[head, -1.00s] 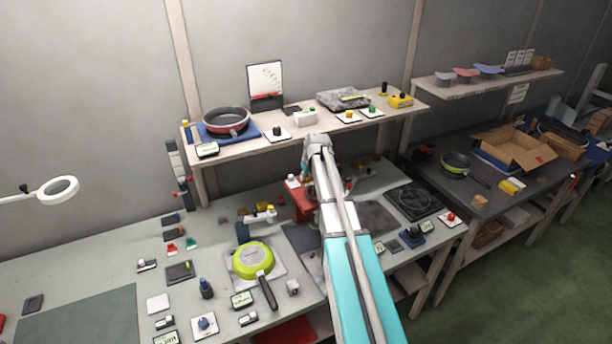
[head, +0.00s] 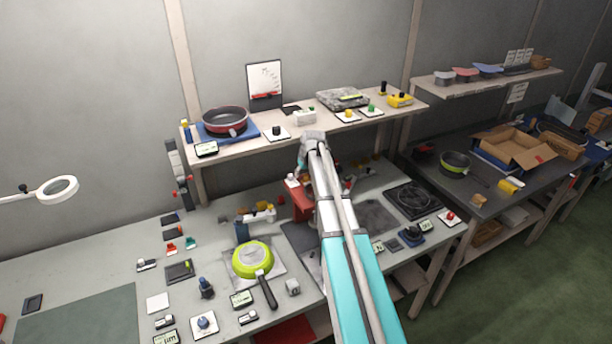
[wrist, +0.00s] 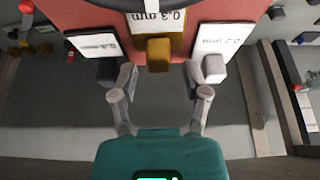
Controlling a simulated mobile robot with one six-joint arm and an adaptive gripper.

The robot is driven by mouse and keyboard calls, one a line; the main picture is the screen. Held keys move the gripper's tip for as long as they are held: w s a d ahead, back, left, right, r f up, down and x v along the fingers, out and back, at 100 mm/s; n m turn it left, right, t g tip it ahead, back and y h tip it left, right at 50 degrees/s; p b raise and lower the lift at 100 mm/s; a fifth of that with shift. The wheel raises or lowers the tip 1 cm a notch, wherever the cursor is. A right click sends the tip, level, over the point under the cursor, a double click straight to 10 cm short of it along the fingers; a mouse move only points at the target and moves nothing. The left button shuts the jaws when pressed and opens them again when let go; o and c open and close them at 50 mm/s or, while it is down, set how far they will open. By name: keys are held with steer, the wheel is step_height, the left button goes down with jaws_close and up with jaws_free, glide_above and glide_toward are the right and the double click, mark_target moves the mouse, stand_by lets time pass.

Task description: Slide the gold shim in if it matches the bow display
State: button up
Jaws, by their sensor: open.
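In the wrist view, a gold shim block (wrist: 158,54) sits in the middle of a red holder (wrist: 188,14), under a 0.3 mm label. A dark shim (wrist: 108,71) is to its left and a silver shim (wrist: 213,68) to its right, the latter by a label that seems to read 0.2 mm. My gripper (wrist: 160,76) is open, its fingers spread either side of the gold shim and short of closing on it. In the head view the red holder (head: 297,201) is partly hidden by my arm. Several small displays show; I cannot tell which is the bow display or read it.
A green pan (head: 252,257) lies upside down on the bench, its handle toward the front. Above stands a shelf (head: 240,149) with a red pan (head: 225,119). A dark round plate (head: 413,199) lies to the right. Small fixtures crowd the bench.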

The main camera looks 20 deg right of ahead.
steer(key=shift+w+r, duration=0.15)
steer(key=shift+w, duration=0.4)
steer(key=p+v, duration=0.2)
steer(key=shift+s+r+p, duration=0.3)
steer(key=shift+s+p, duration=0.05)
steer(key=shift+p, duration=0.05)
steer(key=p+v, duration=1)
steer(key=v, duration=0.1)
steer(key=s+a+f+g+b, duration=0.2)
steer(key=s+a+f+b, duration=0.5)
steer(key=s+a, duration=0.3)
steer(key=s+a+f+g+b, duration=0.1)
steer(key=s+a+f+b, duration=0.6)
steer(key=s, duration=0.5)
steer(key=shift+s+a+f+g, duration=0.15)
steer(key=shift+a+f+g, duration=0.25)
steer(key=shift+a+f, duration=0.9)
steer(key=shift+a+r, duration=0.35)
